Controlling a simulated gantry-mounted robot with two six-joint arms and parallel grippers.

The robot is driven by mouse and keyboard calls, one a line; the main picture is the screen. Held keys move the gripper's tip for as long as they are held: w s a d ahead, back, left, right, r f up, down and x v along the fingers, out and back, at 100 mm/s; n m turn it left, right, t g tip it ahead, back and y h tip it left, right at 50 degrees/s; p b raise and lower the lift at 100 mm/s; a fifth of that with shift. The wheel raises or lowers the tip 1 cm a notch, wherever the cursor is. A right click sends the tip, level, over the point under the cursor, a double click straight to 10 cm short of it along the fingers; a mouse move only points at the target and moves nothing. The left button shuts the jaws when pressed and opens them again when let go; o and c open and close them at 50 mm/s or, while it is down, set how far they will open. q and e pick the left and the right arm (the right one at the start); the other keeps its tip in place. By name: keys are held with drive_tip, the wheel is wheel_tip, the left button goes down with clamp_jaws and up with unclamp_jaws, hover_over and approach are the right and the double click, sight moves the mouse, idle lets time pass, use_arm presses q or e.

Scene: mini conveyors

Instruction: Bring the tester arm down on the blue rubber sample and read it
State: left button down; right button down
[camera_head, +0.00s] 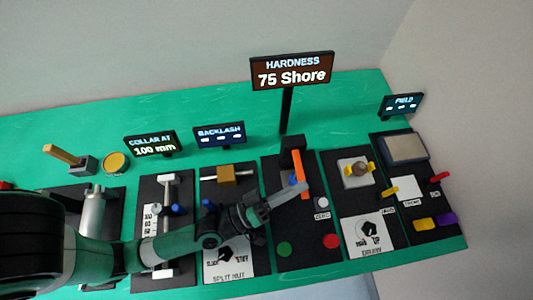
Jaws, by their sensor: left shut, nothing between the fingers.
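The hardness tester stands on a black board, with a black post (291,143) at its back. Its orange arm (297,168) runs from the post toward the front. A small blue piece (292,181), likely the blue rubber sample, shows beside the arm and is mostly covered. A green disc (284,249) and a red disc (330,241) lie at the board's front. The hardness display (291,72) reads 75 Shore. My left gripper (299,189) is shut and empty, its tip overlapping the arm's front end; I cannot tell whether they touch. My right gripper is not in view.
A white knob by a ZERO label (322,203) sits just right of my gripper. Boards with a dial (369,229) and a grey pad (403,149) stand further right. My left arm spans the boards on the left.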

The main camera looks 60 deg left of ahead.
use_arm(q)
drive_tip(key=s+d+r+p, duration=0.2)
drive_tip(key=s+r+p, duration=0.4)
drive_tip(key=p, duration=0.2)
drive_tip(key=s+d+r+p, duration=0.2)
drive_tip(key=s+r+p, duration=0.5)
drive_tip(key=p, duration=0.1)
drive_tip(key=shift+s+d, duration=0.15)
drive_tip(key=shift+d, duration=0.1)
idle(0.3)
